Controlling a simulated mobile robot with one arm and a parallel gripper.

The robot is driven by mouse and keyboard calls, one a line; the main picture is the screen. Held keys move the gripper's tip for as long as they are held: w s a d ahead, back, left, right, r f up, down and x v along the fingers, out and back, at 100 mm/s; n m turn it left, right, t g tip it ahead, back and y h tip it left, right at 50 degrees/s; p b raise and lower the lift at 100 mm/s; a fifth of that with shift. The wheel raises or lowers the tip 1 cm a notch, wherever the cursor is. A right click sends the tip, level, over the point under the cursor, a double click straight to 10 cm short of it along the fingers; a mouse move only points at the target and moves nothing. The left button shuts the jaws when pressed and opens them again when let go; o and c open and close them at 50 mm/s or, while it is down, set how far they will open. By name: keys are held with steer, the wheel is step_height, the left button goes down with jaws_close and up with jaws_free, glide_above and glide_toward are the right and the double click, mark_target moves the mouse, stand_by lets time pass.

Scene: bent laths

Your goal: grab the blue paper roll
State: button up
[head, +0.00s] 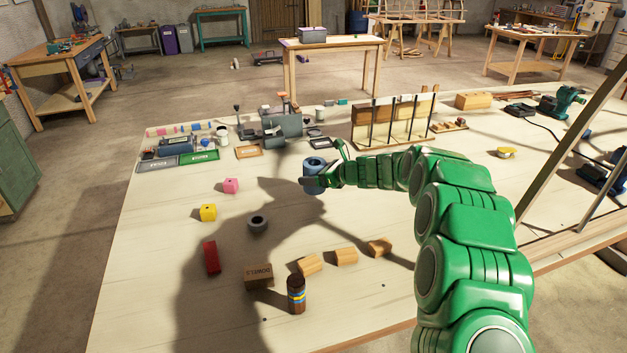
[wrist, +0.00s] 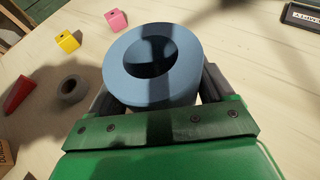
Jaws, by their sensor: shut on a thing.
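The blue paper roll (head: 314,176) stands on end over the pale workbench, left of my green arm in the head view. Its ring-shaped top and dark centre hole face up in the wrist view (wrist: 181,83). My gripper (head: 325,180) is shut on the roll, with one finger on each side of it in the wrist view (wrist: 152,98). The lower part of the roll is partly covered by my gripper in the head view. I cannot tell whether the roll touches the bench.
A pink block (head: 231,186), a yellow block (head: 208,212), a grey ring (head: 257,222) and a red block (head: 211,257) lie to the left. Nearer are a cardboard-coloured box (head: 258,276), a brown bottle (head: 296,294) and wooden blocks (head: 345,257). A rack (head: 392,124) stands behind.

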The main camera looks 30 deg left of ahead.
mark_target(312, 168)
steer(key=s+r, duration=0.1)
steer(key=s+d+r, duration=0.1)
steer(key=r, duration=0.1)
steer(key=s+d+r, duration=0.1)
steer(key=r, duration=0.1)
steer(key=shift+s+d, duration=0.1)
steer(key=shift+d, duration=0.1)
steer(key=s+d+r, duration=0.3)
steer(key=s+d, duration=0.2)
steer(key=s, duration=0.2)
steer(key=shift+d+r, duration=0.15)
steer(key=shift+r, duration=0.2)
